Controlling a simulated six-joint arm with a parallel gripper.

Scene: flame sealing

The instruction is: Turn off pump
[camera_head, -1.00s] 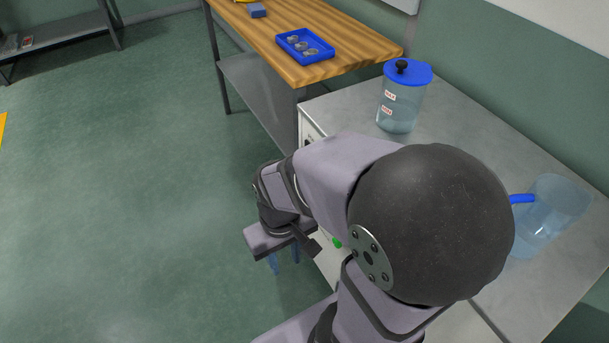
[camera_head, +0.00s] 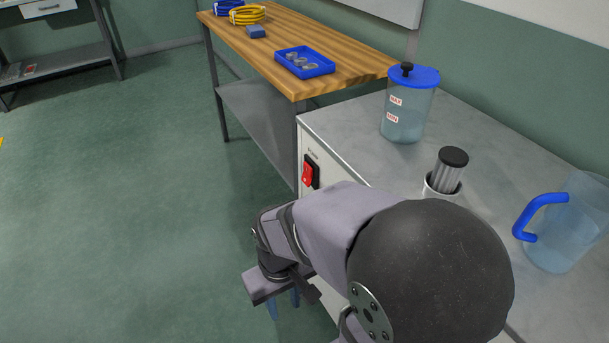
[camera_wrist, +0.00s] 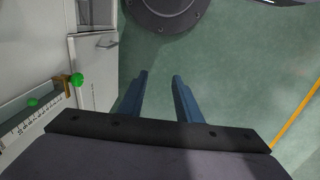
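A red rocker switch (camera_head: 308,173) in a black frame is on the upper part of the white front panel of the cabinet (camera_head: 332,169), in the head view. A small label sits above it, too small to read surely. My gripper (camera_head: 284,305) is below and left of the switch, in front of the panel and apart from it; my arm hides the panel's lower part. In the wrist view my gripper (camera_wrist: 160,76) has its two blue fingers apart with nothing between them. The cabinet face with green knobs (camera_wrist: 76,80) and a scale (camera_wrist: 38,120) is at left there.
On the grey cabinet top stand a blue-lidded container (camera_head: 406,115), a dark-capped cylinder (camera_head: 449,170) and a clear jug (camera_head: 565,235) with a blue handle. A wooden table (camera_head: 345,60) with a blue tray (camera_head: 304,67) is behind. The green floor (camera_head: 120,220) at left is open.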

